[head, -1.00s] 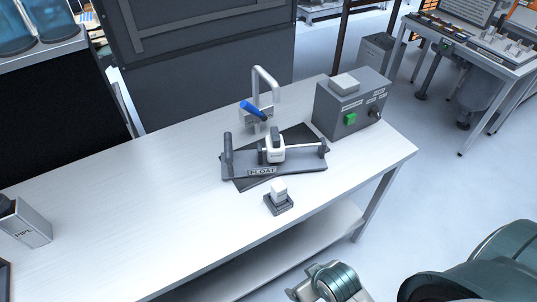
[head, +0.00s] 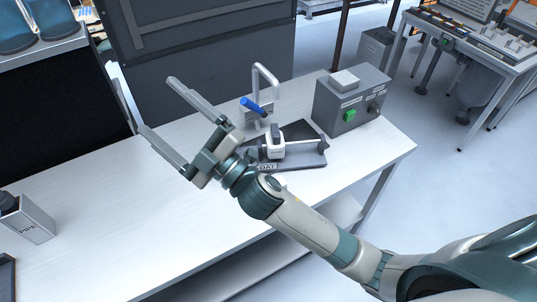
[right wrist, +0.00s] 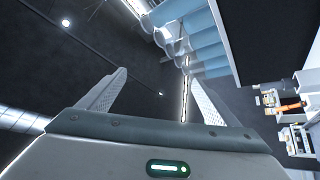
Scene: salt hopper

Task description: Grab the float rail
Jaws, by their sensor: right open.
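The float rail (head: 304,146) is a thin bar on a grey fixture (head: 300,163) whose front label is partly covered, leaving "OAT" readable. A white block with a dark top (head: 275,146) sits on the rail. The fixture's left end is hidden behind my right arm. My right gripper (head: 157,105) is open and empty, raised over the table left of the fixture, its fingers pointing to the upper left. The right wrist view shows both fingers spread, with nothing between them and no rail in sight. My left gripper is not in view.
A blue-handled clamp (head: 254,107) stands behind the fixture. A grey control box (head: 350,104) with a green button is at the right. A grey "PIPE" holder (head: 28,222) stands at the left. The white table (head: 120,215) is clear between the holder and my arm.

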